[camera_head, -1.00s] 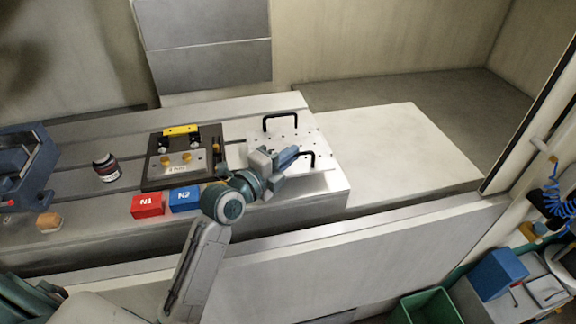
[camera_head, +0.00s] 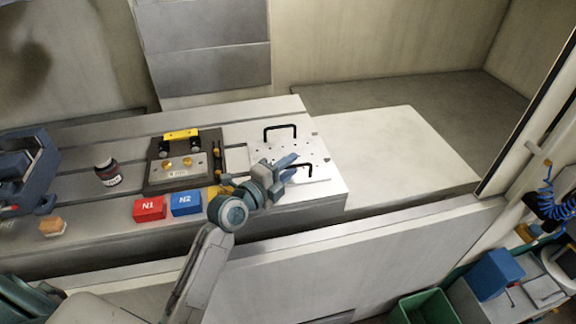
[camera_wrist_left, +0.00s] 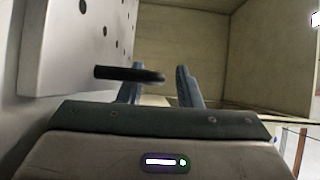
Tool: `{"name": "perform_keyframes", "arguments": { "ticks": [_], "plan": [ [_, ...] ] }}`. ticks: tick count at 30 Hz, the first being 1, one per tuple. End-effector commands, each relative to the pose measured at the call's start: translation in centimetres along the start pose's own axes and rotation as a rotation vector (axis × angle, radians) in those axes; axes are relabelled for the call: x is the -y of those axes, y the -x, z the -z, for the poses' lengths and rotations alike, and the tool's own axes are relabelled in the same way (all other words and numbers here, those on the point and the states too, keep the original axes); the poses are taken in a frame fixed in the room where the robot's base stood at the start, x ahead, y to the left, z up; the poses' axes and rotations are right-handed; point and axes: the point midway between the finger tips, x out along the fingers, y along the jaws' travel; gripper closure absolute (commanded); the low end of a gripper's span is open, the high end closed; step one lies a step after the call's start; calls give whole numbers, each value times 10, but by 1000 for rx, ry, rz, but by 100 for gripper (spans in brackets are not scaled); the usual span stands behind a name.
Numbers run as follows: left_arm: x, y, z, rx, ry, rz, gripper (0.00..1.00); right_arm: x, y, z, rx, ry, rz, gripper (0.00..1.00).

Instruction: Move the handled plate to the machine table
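The handled plate (camera_head: 262,140) is a pale plate with small dark holes and two black handles, lying flat at the right end of the slotted machine table (camera_head: 321,185). One handle (camera_head: 280,127) stands at the back, the other (camera_head: 303,167) at the front right. My left gripper (camera_head: 286,166) is at the front handle. In the left wrist view, its two blue fingers (camera_wrist_left: 157,88) are apart, and the black handle (camera_wrist_left: 125,73) reaches across the left finger into the gap. I cannot tell whether it touches them. My right gripper is out of view.
A dark fixture plate (camera_head: 163,177) with a yellow bar stands left of the handled plate. Red (camera_head: 149,208) and blue (camera_head: 186,202) blocks sit in front of it. A dark jar (camera_head: 107,173) and a blue vise (camera_head: 30,175) are further left. A bare pale surface (camera_head: 400,150) lies right.

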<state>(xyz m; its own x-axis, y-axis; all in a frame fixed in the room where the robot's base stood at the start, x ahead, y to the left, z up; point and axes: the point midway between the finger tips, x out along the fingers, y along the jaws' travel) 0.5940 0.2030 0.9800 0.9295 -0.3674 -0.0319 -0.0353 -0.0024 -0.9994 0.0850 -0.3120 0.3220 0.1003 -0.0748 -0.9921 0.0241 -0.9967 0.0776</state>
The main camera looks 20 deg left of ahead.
Motion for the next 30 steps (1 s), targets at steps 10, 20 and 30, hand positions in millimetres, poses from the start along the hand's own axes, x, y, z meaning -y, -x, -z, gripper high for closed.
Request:
{"name": "perform_keyframes", "arguments": {
  "ticks": [10, 20, 30],
  "plan": [
    [-1, 8, -1, 1, -4, 0, 68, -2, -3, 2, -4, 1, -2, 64],
    [-3, 72, 0, 0, -9, -3, 68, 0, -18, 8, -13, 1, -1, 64],
    [0, 114, 0, 1, -4, -1, 68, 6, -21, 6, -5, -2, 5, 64]
  ]
}}
